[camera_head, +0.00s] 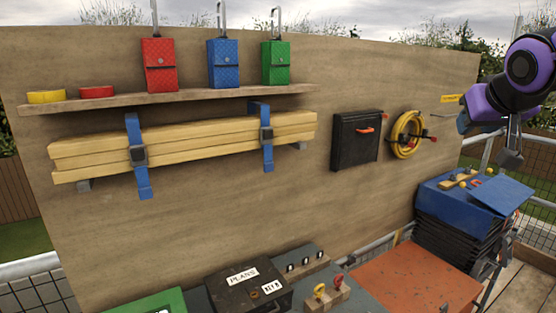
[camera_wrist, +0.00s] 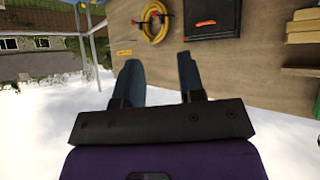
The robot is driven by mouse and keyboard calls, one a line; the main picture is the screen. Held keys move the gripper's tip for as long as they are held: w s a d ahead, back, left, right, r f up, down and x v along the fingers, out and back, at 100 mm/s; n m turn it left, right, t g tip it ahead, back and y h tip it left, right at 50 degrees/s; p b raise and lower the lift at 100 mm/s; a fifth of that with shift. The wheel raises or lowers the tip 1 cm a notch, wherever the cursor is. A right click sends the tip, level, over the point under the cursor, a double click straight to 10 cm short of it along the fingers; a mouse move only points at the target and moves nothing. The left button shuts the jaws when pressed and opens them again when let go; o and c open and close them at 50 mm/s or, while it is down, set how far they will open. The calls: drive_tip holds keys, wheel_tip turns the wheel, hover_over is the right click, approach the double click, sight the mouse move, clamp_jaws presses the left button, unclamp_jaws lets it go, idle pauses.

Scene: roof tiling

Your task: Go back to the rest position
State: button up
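My gripper (camera_wrist: 158,70) is open in the wrist view. Its two dark fingers stand apart with nothing between them. In the head view my purple and black arm is raised at the upper right, beside the right end of the wooden board (camera_head: 230,220). The fingertips are hard to make out there. The board also shows upside down in the wrist view (camera_wrist: 245,75), beyond the fingers.
A yellow hose (camera_head: 407,135) and a black case (camera_head: 357,140) hang on the board. A blue-covered stack (camera_head: 445,205) stands below my arm. A shelf (camera_head: 190,97) holds red, blue and green pouches. Strapped planks (camera_head: 200,145) hang beneath it. A dark box (camera_head: 248,290) sits at the bottom.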

drive_tip(key=s+a+f+g, duration=0.1)
drive_tip(key=s+a+f, duration=0.1)
drive_tip(key=s, duration=0.4)
drive_tip(key=s+a+f+n+g+y, duration=0.1)
drive_tip(key=s+a+f+g, duration=0.1)
drive_tip(key=s, duration=0.5)
drive_tip(key=s+a+f+g+y, duration=0.1)
drive_tip(key=s+a+f+g, duration=0.1)
drive_tip(key=s+f, duration=0.2)
drive_tip(key=s, duration=0.2)
drive_tip(key=shift+s+a+f, duration=0.2)
drive_tip(key=shift+s+f, duration=0.05)
drive_tip(key=shift+s, duration=0.15)
